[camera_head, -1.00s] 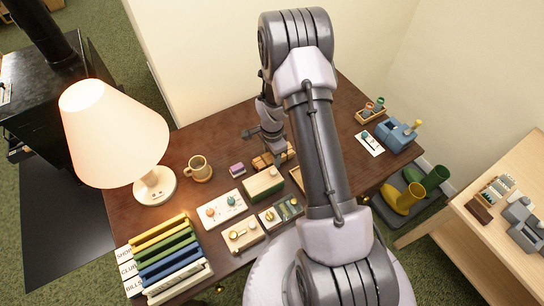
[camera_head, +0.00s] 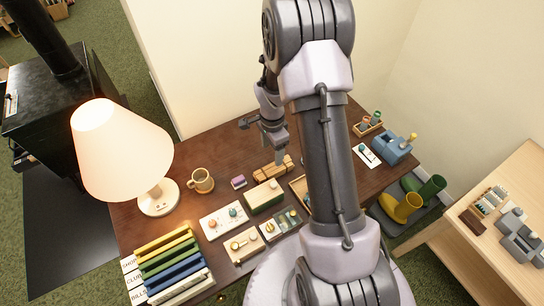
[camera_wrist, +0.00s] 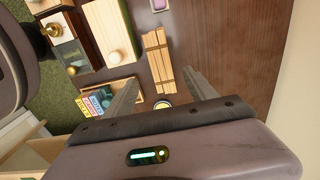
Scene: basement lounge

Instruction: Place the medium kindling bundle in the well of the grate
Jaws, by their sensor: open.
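A bundle of pale wooden sticks (camera_head: 272,168), which looks like kindling, lies on the dark wooden desk. In the wrist view the bundle (camera_wrist: 157,60) lies ahead of and between my finger lines, with its sticks side by side. I see no second bundle to compare its size with. My gripper (camera_head: 265,140) is above and behind the bundle in the head view, open and empty. In the wrist view its two fingers (camera_wrist: 163,80) are spread apart. I cannot make out a grate in either view. A black stove (camera_head: 60,110) stands at the left; its inside is not visible.
The desk (camera_head: 215,150) holds a lit lamp (camera_head: 125,150), a mug (camera_head: 201,180), a small purple box (camera_head: 238,182), a green-and-cream box (camera_head: 263,197), switch panels and upright folders (camera_head: 170,260). A blue device (camera_head: 392,147) and boots (camera_head: 402,207) are at the right. Walls stand behind.

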